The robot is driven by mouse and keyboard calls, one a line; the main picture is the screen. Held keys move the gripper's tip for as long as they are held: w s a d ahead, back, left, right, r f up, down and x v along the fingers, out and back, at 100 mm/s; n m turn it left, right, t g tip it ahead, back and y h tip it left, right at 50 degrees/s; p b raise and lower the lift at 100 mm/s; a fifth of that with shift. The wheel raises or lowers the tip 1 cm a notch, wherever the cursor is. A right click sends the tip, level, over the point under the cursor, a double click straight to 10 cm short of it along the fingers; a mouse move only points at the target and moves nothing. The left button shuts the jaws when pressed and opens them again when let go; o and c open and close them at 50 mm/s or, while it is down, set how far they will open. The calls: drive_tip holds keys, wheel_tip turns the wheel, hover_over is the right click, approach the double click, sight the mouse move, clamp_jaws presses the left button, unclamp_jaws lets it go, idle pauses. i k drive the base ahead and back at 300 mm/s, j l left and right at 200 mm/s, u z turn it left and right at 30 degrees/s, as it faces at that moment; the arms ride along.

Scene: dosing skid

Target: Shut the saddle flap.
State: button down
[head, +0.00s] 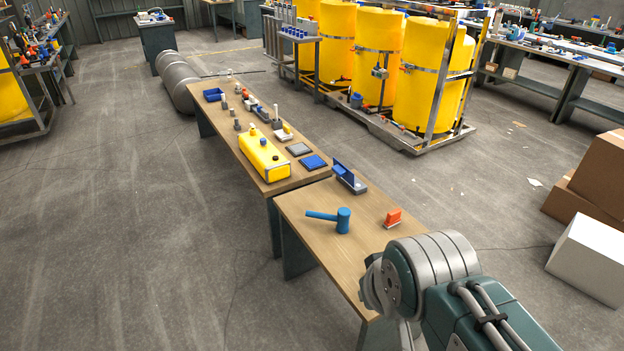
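A small grey saddle-like piece with a raised blue flap (343,174) stands at the far right edge of the near bench, close to the join with the far bench. The flap appears open, tilted up from its grey base (356,187). My arm comes in from the lower right, and its rounded joint covers the near end of the bench. My gripper is not in view, so its state and its distance from the flap do not show.
A yellow tank (264,158) and several small parts crowd the far bench. Yellow drums (425,85) stand behind. Open floor lies to the left.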

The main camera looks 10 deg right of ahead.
sight(341, 170)
drive_tip(key=i+j+z, duration=0.1)
drive_tip(key=j, duration=0.3)
drive_tip(key=i+j, duration=0.2)
drive_tip(key=j, duration=0.2)
drive_tip(key=i+j+z, duration=0.15)
drive_tip(key=j, duration=0.3)
drive_tip(key=i+j, duration=0.1)
drive_tip(key=j, duration=0.3)
drive_tip(key=i+j+z, duration=0.15)
drive_tip(key=i, duration=0.35)
drive_tip(key=i+j+z, duration=0.15)
drive_tip(key=i, duration=0.3)
drive_tip(key=i+l+z, duration=0.1)
drive_tip(key=i+l, duration=0.5)
drive_tip(key=i, duration=0.15)
